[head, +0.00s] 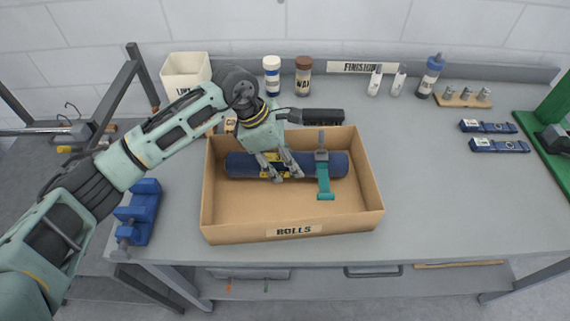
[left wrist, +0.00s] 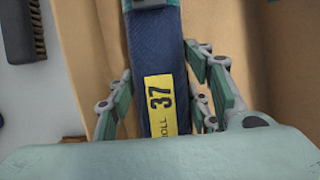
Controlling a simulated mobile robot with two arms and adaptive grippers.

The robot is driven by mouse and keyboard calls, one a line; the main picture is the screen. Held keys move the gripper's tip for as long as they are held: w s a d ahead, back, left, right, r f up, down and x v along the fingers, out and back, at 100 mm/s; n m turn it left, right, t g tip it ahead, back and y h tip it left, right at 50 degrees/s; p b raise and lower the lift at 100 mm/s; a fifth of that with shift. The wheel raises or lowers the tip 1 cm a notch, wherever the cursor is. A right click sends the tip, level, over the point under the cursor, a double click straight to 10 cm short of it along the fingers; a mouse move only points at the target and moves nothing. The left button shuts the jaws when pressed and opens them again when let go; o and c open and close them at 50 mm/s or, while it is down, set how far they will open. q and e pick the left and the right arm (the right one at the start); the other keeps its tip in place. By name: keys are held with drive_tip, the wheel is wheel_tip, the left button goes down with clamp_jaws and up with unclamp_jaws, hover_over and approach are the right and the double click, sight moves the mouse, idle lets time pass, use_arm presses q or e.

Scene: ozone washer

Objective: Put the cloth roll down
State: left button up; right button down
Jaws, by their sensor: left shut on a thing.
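The cloth roll (head: 240,164) is dark blue with a yellow label and lies lengthwise, left to right, in the cardboard box marked ROLLS (head: 292,231). A teal clamp (head: 324,178) sits around the roll right of its middle. My left gripper (head: 279,177) reaches into the box from above, with its fingers on either side of the roll, shut on it near the label. In the left wrist view the roll (left wrist: 157,50) runs between the fingers and its label (left wrist: 162,105) reads 37. Whether the roll touches the box floor is hard to tell. My right gripper is not in view.
A black brush (head: 323,115) lies just behind the box. A white bin (head: 187,75), bottles (head: 272,76) and a FINISHING sign (head: 361,68) line the back. A blue vise (head: 139,212) stands left of the box.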

use_arm(q)
wheel_tip(320, 180, down, 2)
drive_tip(key=shift+f+p, duration=0.1)
drive_tip(key=shift+p, duration=0.3)
drive_tip(key=shift+f, duration=0.3)
drive_tip(key=o, duration=1.6)
drive_tip(key=shift+o, duration=0.2)
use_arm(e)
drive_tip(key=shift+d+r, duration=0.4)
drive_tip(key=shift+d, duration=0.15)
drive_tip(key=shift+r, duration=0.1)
